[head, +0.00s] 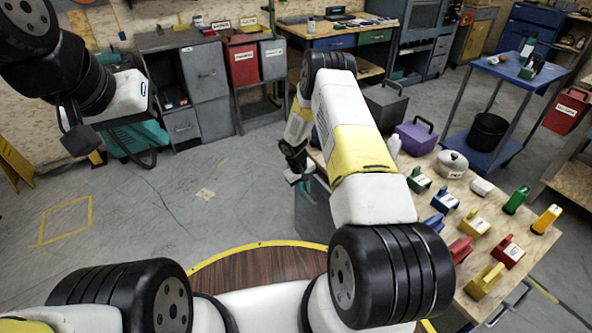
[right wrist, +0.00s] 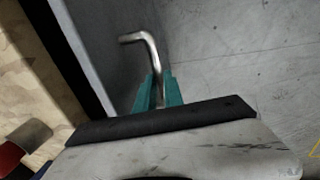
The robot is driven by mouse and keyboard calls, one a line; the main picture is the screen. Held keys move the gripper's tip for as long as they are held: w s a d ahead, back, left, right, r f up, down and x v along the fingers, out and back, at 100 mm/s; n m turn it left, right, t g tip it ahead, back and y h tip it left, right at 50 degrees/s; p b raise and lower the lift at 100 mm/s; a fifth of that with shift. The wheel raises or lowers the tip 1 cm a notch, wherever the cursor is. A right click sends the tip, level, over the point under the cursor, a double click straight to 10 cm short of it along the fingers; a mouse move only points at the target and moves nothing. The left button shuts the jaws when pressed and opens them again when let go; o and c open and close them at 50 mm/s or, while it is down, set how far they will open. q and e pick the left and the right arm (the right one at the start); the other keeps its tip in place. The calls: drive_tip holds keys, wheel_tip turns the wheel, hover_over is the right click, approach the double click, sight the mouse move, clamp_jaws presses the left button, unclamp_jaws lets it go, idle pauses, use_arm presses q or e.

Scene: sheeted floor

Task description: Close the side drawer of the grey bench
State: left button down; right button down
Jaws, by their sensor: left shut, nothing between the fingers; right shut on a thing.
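The grey bench stands at the right in the head view, with a wooden top (head: 400,205) and a grey side (head: 318,222) partly behind my right arm. My right gripper (head: 303,187) is low beside that side. In the right wrist view its teal fingers (right wrist: 157,95) are shut on a bent metal handle (right wrist: 150,50). A grey panel (right wrist: 95,40) lies beside the handle. How far the drawer is out is hidden by my arm. My left gripper (head: 135,138) is shut and empty at the upper left, well away from the bench.
A blue trolley (head: 505,70) with a black bucket (head: 487,131) stands behind. Grey cabinets (head: 203,72) line the back. The floor (head: 215,190) left of the bench is clear.

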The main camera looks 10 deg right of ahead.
sight(314, 186)
drive_tip(key=shift+w+d, duration=0.25)
drive_tip(key=shift+d, duration=0.45)
drive_tip(key=shift+w+d, duration=0.25)
drive_tip(key=shift+d, duration=0.45)
drive_tip(key=shift+w+d, duration=0.25)
drive_tip(key=shift+d, duration=0.45)
drive_tip(key=c, duration=1.5)
unclamp_jaws()
drive_tip(key=shift+o, duration=0.2)
drive_tip(key=shift+r, duration=0.1)
wheel_tip(314, 186, up, 8)
drive_tip(key=a, duration=0.1)
drive_tip(key=shift+s+a+f, duration=0.2)
drive_tip(key=shift+s+f, duration=0.05)
drive_tip(key=shift+s, duration=0.05)
